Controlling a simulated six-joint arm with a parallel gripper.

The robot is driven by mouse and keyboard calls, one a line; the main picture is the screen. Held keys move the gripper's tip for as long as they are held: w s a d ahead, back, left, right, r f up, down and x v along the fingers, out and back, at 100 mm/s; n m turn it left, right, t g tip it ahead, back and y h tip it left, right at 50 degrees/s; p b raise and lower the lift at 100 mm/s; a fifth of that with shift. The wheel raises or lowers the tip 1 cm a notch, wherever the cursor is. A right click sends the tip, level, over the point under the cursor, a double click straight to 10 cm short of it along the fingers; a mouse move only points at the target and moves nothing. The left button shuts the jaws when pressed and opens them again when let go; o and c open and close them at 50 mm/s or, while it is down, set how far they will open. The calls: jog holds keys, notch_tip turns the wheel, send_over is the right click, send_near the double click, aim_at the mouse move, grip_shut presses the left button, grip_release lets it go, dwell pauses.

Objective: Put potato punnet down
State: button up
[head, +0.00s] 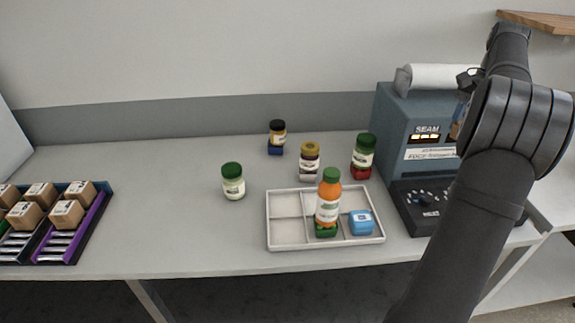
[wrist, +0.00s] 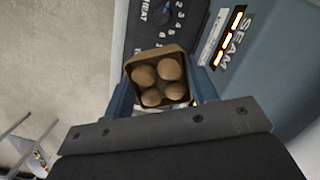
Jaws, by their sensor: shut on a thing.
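The potato punnet (wrist: 158,52) is a small square brown tray holding several round brown potatoes in the wrist view. My gripper (wrist: 162,84) is shut on it, with one blue finger along each side. In the wrist view the punnet appears over the sealing machine (wrist: 258,75), by its dial panel and lit SEAM display. In the head view my arm covers most of the gripper and the punnet in front of the machine (head: 405,115). I cannot tell whether the punnet touches the machine.
A white divided tray (head: 286,242) holds an orange bottle (head: 327,203) and a blue box (head: 361,222). Jars stand behind it, including a green-lidded jar (head: 233,183) to its left. A rack of brown boxes (head: 98,222) is far left.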

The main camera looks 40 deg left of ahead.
jog(key=w+a+r+m, duration=0.1)
jog(key=a+r+m, duration=0.2)
jog(key=a, duration=1.7)
jog(key=s+a+f+m, duration=0.1)
jog(key=s+a+f, duration=0.25)
jog(key=a, duration=0.55)
jog(key=s+a+f, duration=0.3)
jog(key=s+a, duration=0.1)
jog(key=a, duration=0.5)
jog(key=s+a+f+m, duration=0.1)
jog(key=s+a+f, duration=0.3)
jog(key=s+a, duration=0.55)
jog(key=s+a+f, duration=0.3)
jog(key=s+a, duration=0.6)
jog(key=s, duration=0.1)
jog(key=shift+m+y, duration=0.4)
jog(key=s+a+f, duration=0.2)
jog(key=s+f, duration=0.1)
jog(key=s, duration=0.2)
jog(key=s+a+f, duration=0.3)
jog(key=s, duration=0.2)
jog(key=s+a+f, duration=0.3)
jog(key=s, duration=0.3)
jog(key=shift+f, duration=3.05)
jog(key=shift+f, duration=0.15)
